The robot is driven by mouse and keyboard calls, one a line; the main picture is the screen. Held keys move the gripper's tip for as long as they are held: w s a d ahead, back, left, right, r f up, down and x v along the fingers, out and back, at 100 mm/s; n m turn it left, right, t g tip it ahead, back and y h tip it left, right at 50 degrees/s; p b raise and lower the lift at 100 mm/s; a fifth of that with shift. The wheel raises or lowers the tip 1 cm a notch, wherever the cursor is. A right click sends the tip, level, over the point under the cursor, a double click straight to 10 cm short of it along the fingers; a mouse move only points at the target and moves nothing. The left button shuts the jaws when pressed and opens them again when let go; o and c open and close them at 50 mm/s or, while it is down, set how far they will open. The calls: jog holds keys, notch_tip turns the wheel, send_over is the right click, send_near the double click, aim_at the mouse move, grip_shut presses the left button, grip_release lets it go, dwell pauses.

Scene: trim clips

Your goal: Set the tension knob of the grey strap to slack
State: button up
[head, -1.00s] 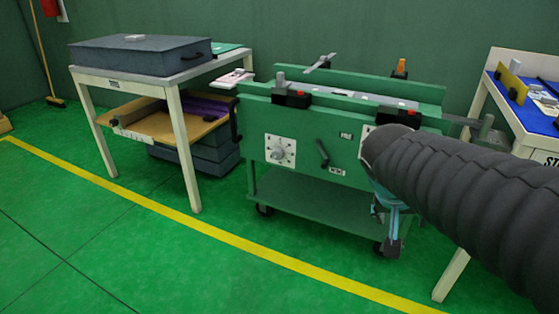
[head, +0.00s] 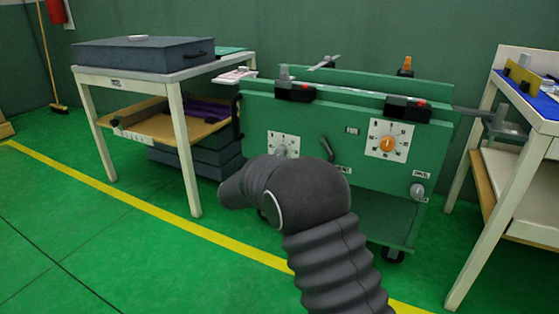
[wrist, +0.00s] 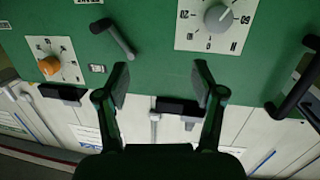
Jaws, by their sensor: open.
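A grey knob on a white numbered dial is on the cart's green front panel, left side, in the head view (head: 281,149); my arm covers its lower part. The same grey knob shows at the upper right of the wrist view (wrist: 218,17), its pointer visible but its setting unclear. An orange knob (head: 387,144) on a second dial sits to the right; it also shows in the wrist view (wrist: 49,65). My gripper (wrist: 162,80) is open and empty in front of the panel, between the two dials. It is hidden behind my arm in the head view.
A black lever (head: 327,149) sticks out between the dials. A small grey knob (head: 417,190) is at the panel's lower right. Black clamps (head: 296,92) line the cart top. A table with a dark case (head: 145,55) stands left, a white bench (head: 510,140) right.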

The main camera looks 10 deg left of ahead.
jog(key=t+y, duration=0.1)
jog(key=t, duration=0.1)
send_near(279, 154)
jog(key=s, duration=0.3)
jog(key=shift+y, duration=0.3)
jog(key=x, duration=1.3)
jog(key=shift+w+a+b, duration=0.25)
jog(key=shift+a+b, duration=0.05)
jog(key=c, duration=1.1)
